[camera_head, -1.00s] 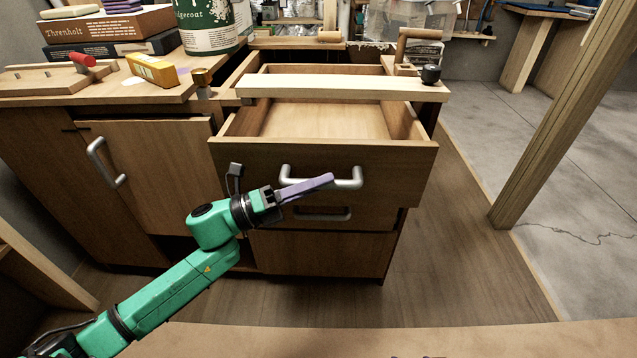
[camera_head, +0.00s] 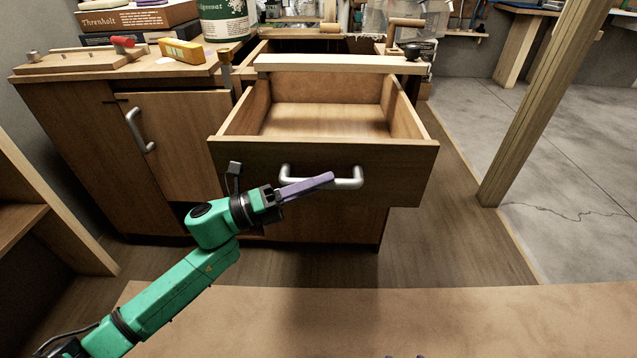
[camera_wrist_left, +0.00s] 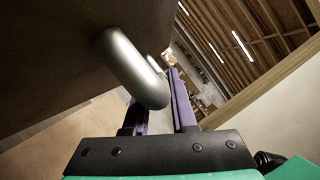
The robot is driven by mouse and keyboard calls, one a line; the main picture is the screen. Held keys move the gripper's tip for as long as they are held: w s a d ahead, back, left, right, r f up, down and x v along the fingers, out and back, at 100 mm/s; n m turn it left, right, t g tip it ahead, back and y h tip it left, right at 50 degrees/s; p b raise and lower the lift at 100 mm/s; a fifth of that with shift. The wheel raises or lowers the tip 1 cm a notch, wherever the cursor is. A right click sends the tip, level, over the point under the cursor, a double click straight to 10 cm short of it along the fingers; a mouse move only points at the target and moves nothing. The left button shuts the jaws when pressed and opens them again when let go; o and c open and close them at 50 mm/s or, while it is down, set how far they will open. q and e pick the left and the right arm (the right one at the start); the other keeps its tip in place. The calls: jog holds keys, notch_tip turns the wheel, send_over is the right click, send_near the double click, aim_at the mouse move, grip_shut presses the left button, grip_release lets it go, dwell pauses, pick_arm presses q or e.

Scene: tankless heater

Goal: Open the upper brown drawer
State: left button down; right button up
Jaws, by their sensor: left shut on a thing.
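The upper brown drawer (camera_head: 322,166) stands pulled well out of the cabinet, and its empty inside shows in the head view. Its silver bar handle (camera_head: 347,183) is on the front panel. My left gripper (camera_head: 325,180), with purple fingers, is shut on this handle. In the left wrist view the handle (camera_wrist_left: 135,68) runs between the fingers of the gripper (camera_wrist_left: 160,115), close to the dark drawer front. The lower drawer's handle is hidden behind the upper drawer.
A workbench top (camera_head: 110,75) holds a yellow box (camera_head: 181,51), books (camera_head: 138,18) and a white-green can (camera_head: 224,20). A cupboard door (camera_head: 165,145) is closed on the left. A wooden post (camera_head: 535,110) stands at the right. Floor is clear beside the drawer.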

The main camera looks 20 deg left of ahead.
jog(key=shift+w, duration=0.1)
pick_arm(q)
jog(key=c, duration=0.7)
grip_release()
jog(key=p+v, duration=0.1)
jog(key=v, duration=1.3)
jog(key=shift+s+a, duration=0.15)
jog(key=shift+a, duration=0.15)
pick_arm(e)
jog(key=shift+s+d+r+g+h, duration=0.25)
jog(key=shift+d+r+g, duration=0.1)
jog(key=shift+d, duration=0.2)
jog(key=shift+s+d+r+g+h, duration=0.15)
jog(key=shift+s+d+r+g, duration=0.15)
jog(key=shift+d, duration=0.2)
